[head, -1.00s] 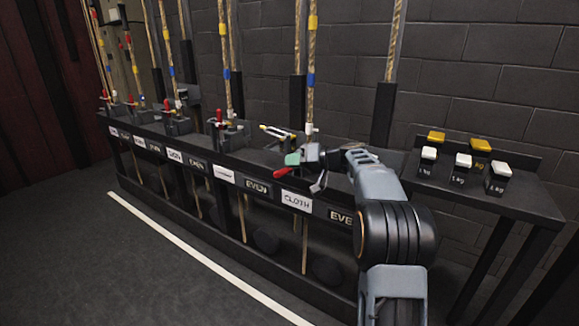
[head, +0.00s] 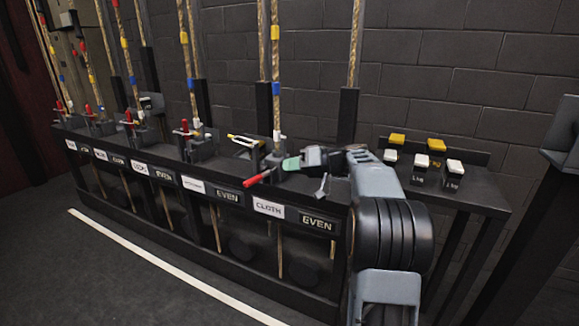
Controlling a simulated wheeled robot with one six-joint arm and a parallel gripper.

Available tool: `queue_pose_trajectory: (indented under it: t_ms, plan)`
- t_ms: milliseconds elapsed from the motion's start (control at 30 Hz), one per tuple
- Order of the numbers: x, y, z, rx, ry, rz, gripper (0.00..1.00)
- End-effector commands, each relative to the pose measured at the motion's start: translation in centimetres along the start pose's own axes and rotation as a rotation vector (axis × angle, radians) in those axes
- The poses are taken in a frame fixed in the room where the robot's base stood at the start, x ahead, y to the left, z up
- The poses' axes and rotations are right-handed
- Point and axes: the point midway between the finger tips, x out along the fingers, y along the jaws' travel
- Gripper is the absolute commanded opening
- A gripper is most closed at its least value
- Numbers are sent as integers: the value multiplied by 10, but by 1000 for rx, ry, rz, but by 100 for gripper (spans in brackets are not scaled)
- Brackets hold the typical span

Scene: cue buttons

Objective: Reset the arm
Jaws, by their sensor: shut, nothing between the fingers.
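My arm reaches in from the lower right, and my gripper (head: 304,160) is at its end, just above the rail. It looks shut, with nothing seen held in it. A lever with a red handle (head: 257,178) points down and left in front of the gripper. A small green piece (head: 291,163) lies between the handle and the gripper; I cannot tell whether the gripper touches it. Part of the lever's mount is hidden.
A long black rail (head: 180,160) carries ropes, red levers and labels such as CLOTH (head: 268,208) and EVEN (head: 317,224). At right, a black shelf (head: 480,202) holds white and yellow weights. A dark post (head: 535,220) stands at far right. Open floor (head: 110,275) lies at lower left.

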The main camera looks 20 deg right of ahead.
Motion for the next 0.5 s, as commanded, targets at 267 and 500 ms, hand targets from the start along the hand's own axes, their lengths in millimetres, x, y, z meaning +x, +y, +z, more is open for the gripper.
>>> queue_pose_trajectory:
  t_ms: [267,500]
  plan:
    - [0,-1,0,0,-2,1,0]
    - [11,-60,1,69,-133,90,0]
